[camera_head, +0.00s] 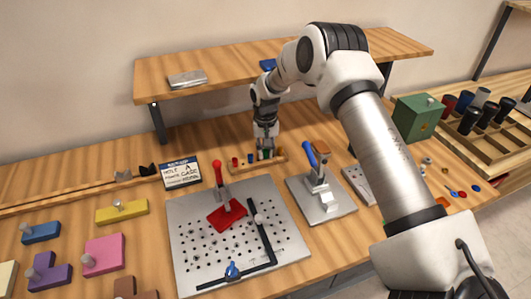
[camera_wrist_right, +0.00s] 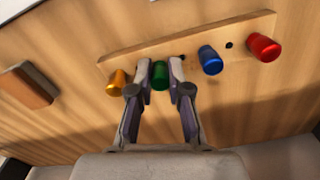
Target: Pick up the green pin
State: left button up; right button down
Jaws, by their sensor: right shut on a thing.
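The green pin (camera_wrist_right: 160,75) stands in the wooden pin rack (camera_wrist_right: 120,64), between a yellow pin (camera_wrist_right: 116,80) and a blue pin (camera_wrist_right: 211,60) in the right wrist view. My right gripper (camera_wrist_right: 160,78) has its two fingers closed around the green pin, one on each side. In the head view the right gripper (camera_head: 266,149) reaches down at the rack (camera_head: 240,168) at the back of the table, and its fingers largely cover the green pin. I cannot tell whether the pin is clear of its hole. My left gripper is not in view.
A red pin (camera_wrist_right: 264,47) is at the rack's far end, beyond an empty hole. A perforated metal plate (camera_head: 190,262) with a red clamp (camera_head: 227,214) lies in front. A blue-handled press (camera_head: 318,190) stands to the right.

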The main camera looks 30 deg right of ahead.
aim_at(265, 150)
jog(key=shift+r, duration=0.35)
notch_tip(265, 150, up, 2)
jog(key=shift+r+b, duration=0.15)
jog(key=shift+b, duration=0.45)
jog(key=s+a+b, duration=0.1)
jog(key=s+a, duration=0.2)
jog(key=s, duration=0.1)
jog(key=s+a+r+b, duration=0.1)
jog(key=s+a, duration=0.2)
jog(key=a, duration=0.1)
jog(key=s+a+b, duration=0.1)
jog(key=s+a, duration=0.3)
jog(key=shift+s+r, duration=0.25)
jog(key=shift+s, duration=0.1)
